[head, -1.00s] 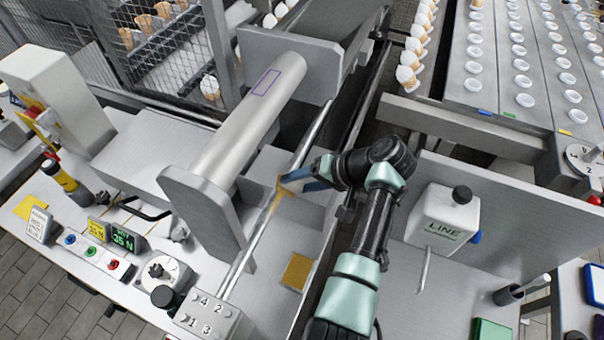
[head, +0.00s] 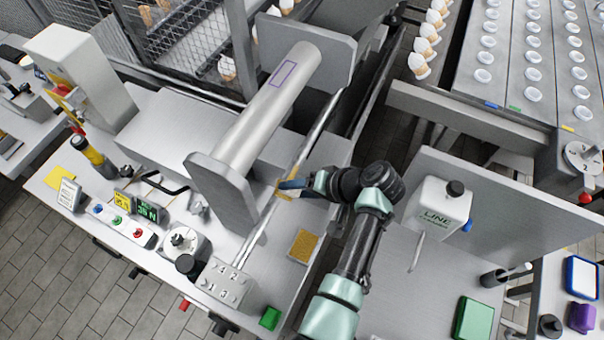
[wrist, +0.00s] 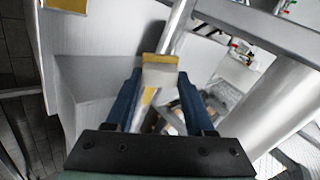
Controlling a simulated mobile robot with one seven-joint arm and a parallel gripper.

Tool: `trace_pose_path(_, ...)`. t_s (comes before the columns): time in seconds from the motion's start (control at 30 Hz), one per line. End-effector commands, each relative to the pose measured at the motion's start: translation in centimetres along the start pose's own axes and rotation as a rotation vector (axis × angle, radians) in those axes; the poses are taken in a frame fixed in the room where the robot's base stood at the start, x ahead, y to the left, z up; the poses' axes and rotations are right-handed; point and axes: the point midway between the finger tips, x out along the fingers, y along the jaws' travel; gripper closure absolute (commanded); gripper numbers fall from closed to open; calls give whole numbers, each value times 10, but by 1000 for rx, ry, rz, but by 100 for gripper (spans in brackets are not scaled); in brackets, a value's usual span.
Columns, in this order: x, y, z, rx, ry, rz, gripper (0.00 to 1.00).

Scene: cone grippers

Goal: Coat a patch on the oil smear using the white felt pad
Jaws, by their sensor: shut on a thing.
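My gripper (head: 285,188) is shut on a small pale white block with an ochre-yellow edge, seemingly the felt pad (wrist: 160,73). It holds the pad at the thin metal rod beside the big roller; I cannot tell whether it touches the rod. In the wrist view the pad sits between my blue fingertips (wrist: 160,88). An ochre streak, perhaps the oil smear (wrist: 145,100), shows just below the pad. The large grey roller (head: 262,115) carries a purple-outlined rectangle (head: 284,67) near its far end, apart from my gripper.
An ochre square (head: 303,246) lies on the bench by the rod. A numbered block (head: 226,286) stands at the rod's near end. A white bottle marked LINE (head: 440,205) stands right of my arm. The roller's end plate (head: 222,200) rises close left of my gripper.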

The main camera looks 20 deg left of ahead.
Motion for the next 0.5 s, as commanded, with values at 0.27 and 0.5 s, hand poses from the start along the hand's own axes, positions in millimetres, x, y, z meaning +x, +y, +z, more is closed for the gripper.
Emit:
trace_pose_path(0.27,2,-2,7,-2,-3,-1,91)
trace_pose_path(0.5,-2,-2,7,0,-4,0,91)
